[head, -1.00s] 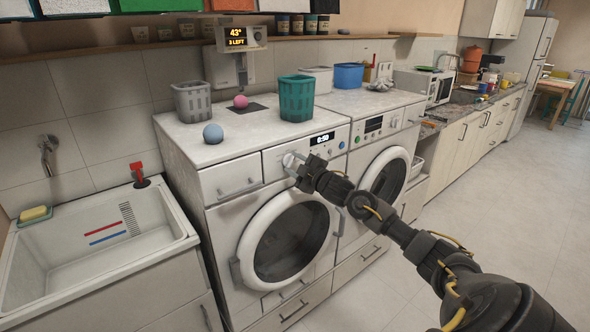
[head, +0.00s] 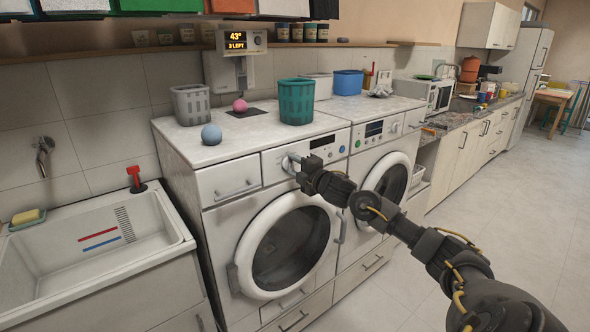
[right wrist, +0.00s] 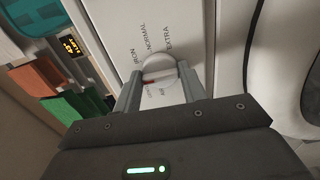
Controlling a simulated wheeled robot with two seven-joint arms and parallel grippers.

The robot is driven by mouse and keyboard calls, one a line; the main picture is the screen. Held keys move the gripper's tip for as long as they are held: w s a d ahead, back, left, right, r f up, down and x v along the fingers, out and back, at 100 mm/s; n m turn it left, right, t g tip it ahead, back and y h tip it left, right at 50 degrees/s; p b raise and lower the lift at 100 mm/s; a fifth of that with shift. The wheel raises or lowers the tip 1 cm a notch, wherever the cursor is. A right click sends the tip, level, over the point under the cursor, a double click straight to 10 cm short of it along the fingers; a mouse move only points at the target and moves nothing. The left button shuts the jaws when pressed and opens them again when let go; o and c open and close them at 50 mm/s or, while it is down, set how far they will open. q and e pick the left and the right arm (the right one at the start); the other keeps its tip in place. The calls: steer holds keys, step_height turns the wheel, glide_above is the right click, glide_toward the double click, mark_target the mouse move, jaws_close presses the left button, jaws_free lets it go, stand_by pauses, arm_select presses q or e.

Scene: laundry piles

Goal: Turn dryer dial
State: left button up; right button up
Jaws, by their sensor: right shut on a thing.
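The dryer dial (right wrist: 158,70) is a round white knob with a red pointer mark, in the right wrist view. The labels IRON, NORMAL and EXTRA are printed around it; the pointer is on its left side, and the label there is too small to read. My right gripper (right wrist: 160,82) is shut on the dial, one finger on each side. In the head view the gripper (head: 294,164) is at the upper front panel of the left machine (head: 235,218), hiding most of the dial. That machine's display (head: 322,141) is dark. My left gripper is not in view.
A second machine (head: 350,195) stands to the right. A sink (head: 60,265) is at left. The floor at right is clear.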

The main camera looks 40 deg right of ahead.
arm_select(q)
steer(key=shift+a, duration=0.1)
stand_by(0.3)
arm_select(e)
steer(key=o, duration=1)
steer(key=shift+c, duration=0.2)
steer(key=shift+s, duration=0.1)
arm_select(q)
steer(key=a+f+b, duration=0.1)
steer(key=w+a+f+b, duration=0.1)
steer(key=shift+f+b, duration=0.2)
steer(key=shift+b, duration=0.15)
arm_select(e)
steer(key=s, duration=1)
steer(key=shift+s+a, duration=0.15)
steer(key=shift+s, duration=0.15)
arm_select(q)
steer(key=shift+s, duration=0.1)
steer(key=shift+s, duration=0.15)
